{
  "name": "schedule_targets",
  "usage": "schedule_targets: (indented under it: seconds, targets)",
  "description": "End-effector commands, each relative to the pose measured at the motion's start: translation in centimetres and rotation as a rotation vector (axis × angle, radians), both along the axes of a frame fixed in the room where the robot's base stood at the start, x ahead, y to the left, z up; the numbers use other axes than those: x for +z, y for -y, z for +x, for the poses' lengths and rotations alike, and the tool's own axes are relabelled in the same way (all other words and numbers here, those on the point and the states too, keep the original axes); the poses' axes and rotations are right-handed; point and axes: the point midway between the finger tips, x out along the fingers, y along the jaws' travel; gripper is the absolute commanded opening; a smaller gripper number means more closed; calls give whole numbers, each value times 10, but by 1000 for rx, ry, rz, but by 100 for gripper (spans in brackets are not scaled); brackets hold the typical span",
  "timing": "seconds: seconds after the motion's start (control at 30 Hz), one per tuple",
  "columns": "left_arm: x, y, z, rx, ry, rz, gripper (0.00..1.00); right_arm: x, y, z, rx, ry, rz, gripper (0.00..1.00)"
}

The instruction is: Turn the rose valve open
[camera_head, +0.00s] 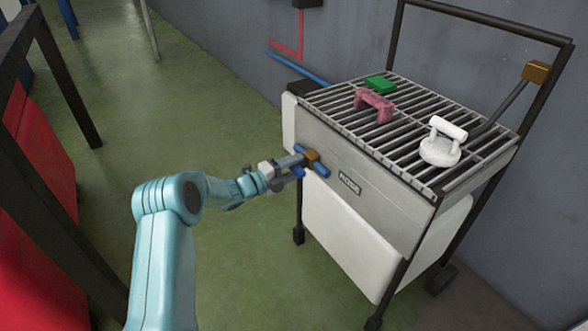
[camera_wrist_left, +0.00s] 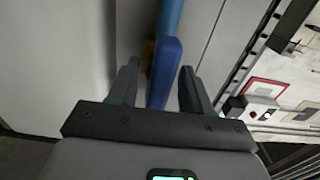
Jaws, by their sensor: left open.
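The valve is on the front panel of a grey cart. It has an orange-brown hub (camera_head: 311,157) and a blue bar handle (camera_head: 321,168) that slants down to the right. A small plate (camera_head: 349,184) beside it carries lettering that looks like "ROSE". My left gripper (camera_head: 298,167) is at the valve, reaching in from the left. In the left wrist view the blue handle (camera_wrist_left: 165,65) stands between the two open fingers, with gaps on both sides. The hub is mostly hidden there. My right gripper is not in view.
The cart's top is a slatted rack (camera_head: 375,133). On it are a green block (camera_head: 381,84), a pink handle-shaped piece (camera_head: 374,104) and a white knob-like piece (camera_head: 440,146). A grey wall is behind. Green floor (camera_head: 200,110) is open to the left, beside a dark frame with red panels.

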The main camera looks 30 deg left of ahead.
Motion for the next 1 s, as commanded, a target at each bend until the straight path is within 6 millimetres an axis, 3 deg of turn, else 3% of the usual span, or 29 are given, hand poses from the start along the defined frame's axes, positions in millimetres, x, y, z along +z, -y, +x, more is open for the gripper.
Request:
schedule_targets:
  seconds: [0.23,0.37,0.73,1.0]
  targets:
    - [0,0,1,0,0,0,46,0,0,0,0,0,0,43]
    - [0,0,0,0,0,0,3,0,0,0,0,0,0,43]
    - [0,0,0,0,-17,-41,3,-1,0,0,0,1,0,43]
    - [0,0,0,0,-84,-202,3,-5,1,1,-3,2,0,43]
